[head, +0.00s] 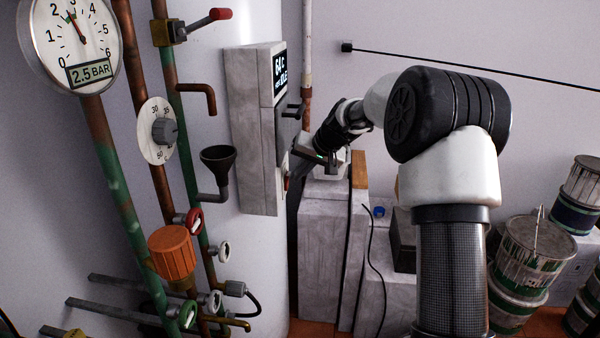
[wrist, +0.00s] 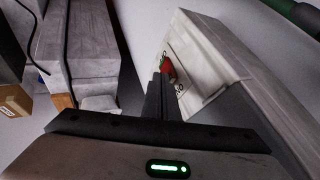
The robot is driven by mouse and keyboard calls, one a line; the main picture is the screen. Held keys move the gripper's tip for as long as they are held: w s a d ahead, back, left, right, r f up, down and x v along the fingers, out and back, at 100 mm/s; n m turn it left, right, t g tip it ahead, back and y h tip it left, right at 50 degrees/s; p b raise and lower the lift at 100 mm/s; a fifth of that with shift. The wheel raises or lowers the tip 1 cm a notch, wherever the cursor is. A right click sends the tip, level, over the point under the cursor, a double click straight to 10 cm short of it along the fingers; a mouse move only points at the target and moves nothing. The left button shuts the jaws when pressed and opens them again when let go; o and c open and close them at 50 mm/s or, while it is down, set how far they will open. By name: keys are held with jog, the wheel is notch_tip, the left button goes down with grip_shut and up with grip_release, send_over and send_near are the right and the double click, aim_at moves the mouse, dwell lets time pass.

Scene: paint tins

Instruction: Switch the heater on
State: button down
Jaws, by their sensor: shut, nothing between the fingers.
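The heater's grey control box (head: 252,130) is mounted on the white tank. Its dark display (head: 280,75) shows what looks like 64 C, with smaller text that seems to read IDLE. In the wrist view the box (wrist: 215,55) fills the upper right. A red switch (wrist: 168,69) sits on its pale panel, right at my fingertips. My gripper (wrist: 160,80) is shut and empty, its fingers pointing at the switch and partly covering its lower side. I cannot tell whether they touch. In the head view my gripper (head: 292,172) is at the box's lower right side.
A pressure gauge (head: 72,42), a grey dial (head: 160,131), a funnel (head: 218,160) and several valves line the pipes at left. Grey blocks (head: 322,250) stand below my gripper. Paint tins (head: 530,255) stand at right.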

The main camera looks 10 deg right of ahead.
jog(key=shift+w+a+r+h+p, duration=0.1)
jog(key=shift+a+r+h+p, duration=0.05)
jog(key=shift+a+h+p, duration=0.2)
jog(key=shift+r+p, duration=0.55)
jog(key=shift+r, duration=0.25)
